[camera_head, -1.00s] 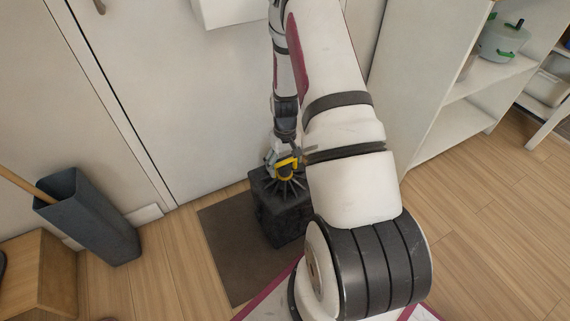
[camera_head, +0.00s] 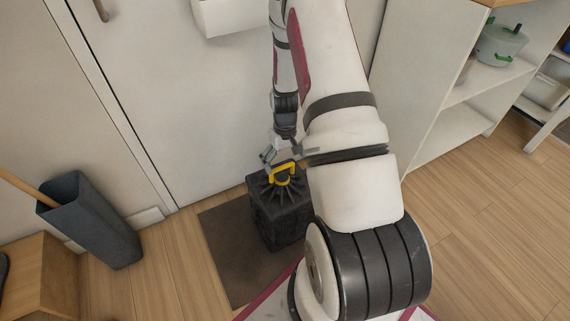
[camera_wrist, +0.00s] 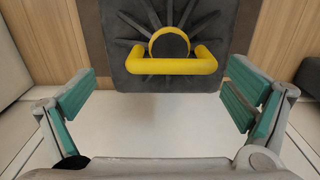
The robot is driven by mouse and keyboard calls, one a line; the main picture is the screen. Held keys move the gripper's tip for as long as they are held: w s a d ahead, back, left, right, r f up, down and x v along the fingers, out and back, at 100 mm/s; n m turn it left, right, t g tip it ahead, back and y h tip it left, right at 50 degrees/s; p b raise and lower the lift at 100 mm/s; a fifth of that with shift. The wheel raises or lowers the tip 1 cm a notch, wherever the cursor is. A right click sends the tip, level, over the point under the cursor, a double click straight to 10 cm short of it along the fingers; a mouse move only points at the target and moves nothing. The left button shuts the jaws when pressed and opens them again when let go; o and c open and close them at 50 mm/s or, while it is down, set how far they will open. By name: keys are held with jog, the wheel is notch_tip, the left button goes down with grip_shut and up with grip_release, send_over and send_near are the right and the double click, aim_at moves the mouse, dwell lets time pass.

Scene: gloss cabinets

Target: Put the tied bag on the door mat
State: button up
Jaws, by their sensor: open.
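The tied bag (camera_head: 277,216) is dark, boxy and pleated at the top, with a yellow handle (camera_head: 284,171). It stands upright on the brown door mat (camera_head: 226,245), in front of the white door. In the wrist view the yellow handle (camera_wrist: 174,64) lies across the bag's dark top (camera_wrist: 205,27). My gripper (camera_head: 276,156) is just above the bag. In the wrist view my gripper (camera_wrist: 160,97) is open, its green-padded fingers spread wide, with nothing between the pads. My arm hides the right side of the mat.
A dark bin (camera_head: 88,220) with a stick in it stands left of the mat, beside a wooden box (camera_head: 42,279). A white shelf (camera_head: 480,91) with a pot (camera_head: 499,42) is at the right. Wooden floor (camera_head: 480,230) is free at the right.

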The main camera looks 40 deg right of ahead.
jog(key=a+r+p, duration=0.2)
jog(key=a+r, duration=0.1)
jog(key=r, duration=0.8)
jog(key=a+r+p, duration=0.1)
jog(key=a+r, duration=0.3)
jog(key=r, duration=0.6)
jog(key=s+a+r+n, duration=0.1)
jog(key=s+a+r, duration=0.25)
jog(key=r, duration=0.25)
jog(key=s+a+r+n, duration=0.1)
jog(key=s+a+r, duration=0.2)
jog(key=a+r, duration=0.3)
jog(key=s+a+r, duration=0.3)
jog(key=s, duration=0.4)
jog(key=s+a+r, duration=0.2)
jog(key=s, duration=0.5)
jog(key=s+a+r+n, duration=0.1)
jog(key=s+a+r, duration=0.2)
jog(key=s, duration=0.5)
jog(key=shift+a+r, duration=0.3)
jog(key=shift+r, duration=0.05)
jog(key=shift+w, duration=0.1)
notch_tip(320, 180, up, 30)
jog(key=t+p, duration=0.4)
jog(key=p, duration=2.4)
jog(key=shift+d, duration=0.25)
